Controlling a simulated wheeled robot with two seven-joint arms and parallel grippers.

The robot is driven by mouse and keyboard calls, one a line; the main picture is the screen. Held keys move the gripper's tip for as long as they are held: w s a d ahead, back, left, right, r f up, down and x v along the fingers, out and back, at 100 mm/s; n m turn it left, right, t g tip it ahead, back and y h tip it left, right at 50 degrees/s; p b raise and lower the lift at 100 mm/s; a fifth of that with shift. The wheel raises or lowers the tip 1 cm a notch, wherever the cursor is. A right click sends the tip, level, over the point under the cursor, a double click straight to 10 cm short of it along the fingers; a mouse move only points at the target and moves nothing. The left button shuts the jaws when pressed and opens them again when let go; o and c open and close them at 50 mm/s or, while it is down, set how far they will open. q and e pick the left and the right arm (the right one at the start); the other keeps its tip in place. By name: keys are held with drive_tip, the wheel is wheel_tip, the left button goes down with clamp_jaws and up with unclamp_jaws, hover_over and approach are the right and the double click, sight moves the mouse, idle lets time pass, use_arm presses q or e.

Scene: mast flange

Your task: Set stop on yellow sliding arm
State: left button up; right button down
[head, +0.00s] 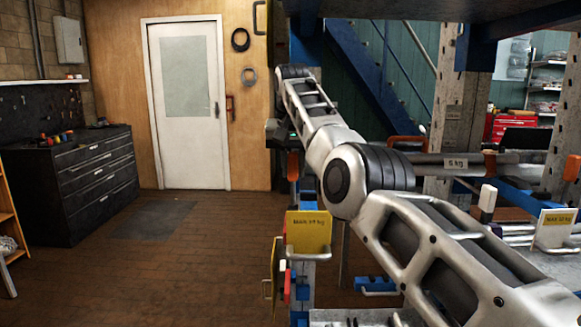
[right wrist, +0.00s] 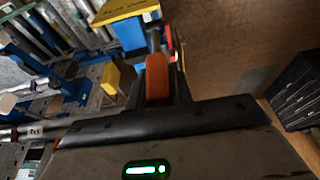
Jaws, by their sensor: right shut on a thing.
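My right gripper (head: 291,158) is at the end of the arm that crosses the head view from the lower right. It is shut on an orange piece (head: 293,168), probably the stop's grip. In the right wrist view the orange piece (right wrist: 158,80) sits between the dark fingers, with a metal rod (right wrist: 153,40) beyond it. Below the gripper in the head view is a yellow plate (head: 308,232) with a MAX kg label, on a blue-and-metal upright. The yellow plate (right wrist: 122,11) also shows just past the fingers at the top of the wrist view. Whether the rod touches it is unclear. My left gripper is out of view.
A steel rack with blue beams (head: 361,75) stands to the right, with a bar labelled 5 kg (head: 455,163). A white labelled plate (head: 554,229) is at far right. A dark drawer cabinet (head: 88,180) stands left. The brick floor between is clear.

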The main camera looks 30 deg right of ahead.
drive_tip(key=c, duration=1.4)
unclamp_jaws()
drive_tip(key=shift+o, duration=0.8)
drive_tip(key=shift+w+f, duration=0.1)
